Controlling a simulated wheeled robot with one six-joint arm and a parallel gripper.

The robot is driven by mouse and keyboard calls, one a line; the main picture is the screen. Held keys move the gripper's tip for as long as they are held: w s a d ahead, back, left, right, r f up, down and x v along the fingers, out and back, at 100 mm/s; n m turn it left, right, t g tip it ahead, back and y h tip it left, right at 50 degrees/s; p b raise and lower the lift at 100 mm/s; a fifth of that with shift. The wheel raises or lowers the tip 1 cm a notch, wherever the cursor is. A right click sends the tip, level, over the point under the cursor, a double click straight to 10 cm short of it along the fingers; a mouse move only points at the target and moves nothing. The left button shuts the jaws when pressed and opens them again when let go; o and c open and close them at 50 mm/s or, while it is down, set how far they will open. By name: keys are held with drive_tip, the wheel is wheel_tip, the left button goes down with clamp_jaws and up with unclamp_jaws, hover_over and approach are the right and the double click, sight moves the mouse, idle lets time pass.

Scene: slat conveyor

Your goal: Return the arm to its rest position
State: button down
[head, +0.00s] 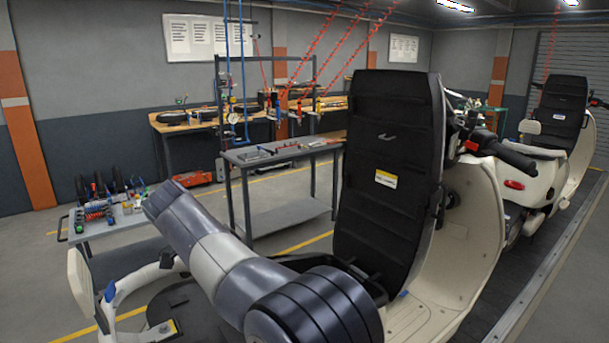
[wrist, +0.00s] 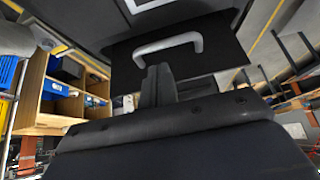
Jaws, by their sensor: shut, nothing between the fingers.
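My arm (head: 225,262) shows in the head view as thick grey and dark links, reaching up and to the left from the bottom middle. My gripper is not clear to see in the head view. In the wrist view, my gripper (wrist: 158,86) points up the picture with its two dark fingers together and nothing between them. Beyond the fingertips is a dark panel with a pale grey handle (wrist: 168,45). I cannot tell whether the fingers touch it or are apart from it.
A cream scooter body with a tall black panel (head: 388,150) stands close on the right, another scooter (head: 558,140) behind it. A parts cart (head: 135,222) is at the left, a grey workbench (head: 275,153) behind. A wooden shelf (wrist: 40,105) shows in the wrist view.

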drive_tip(key=x, duration=0.3)
drive_tip(key=shift+d+f, duration=0.15)
drive_tip(key=shift+f, duration=0.1)
drive_tip(key=shift+w+d+r+p, duration=0.1)
drive_tip(key=shift+w+d+p, duration=0.2)
drive_tip(key=shift+p, duration=0.05)
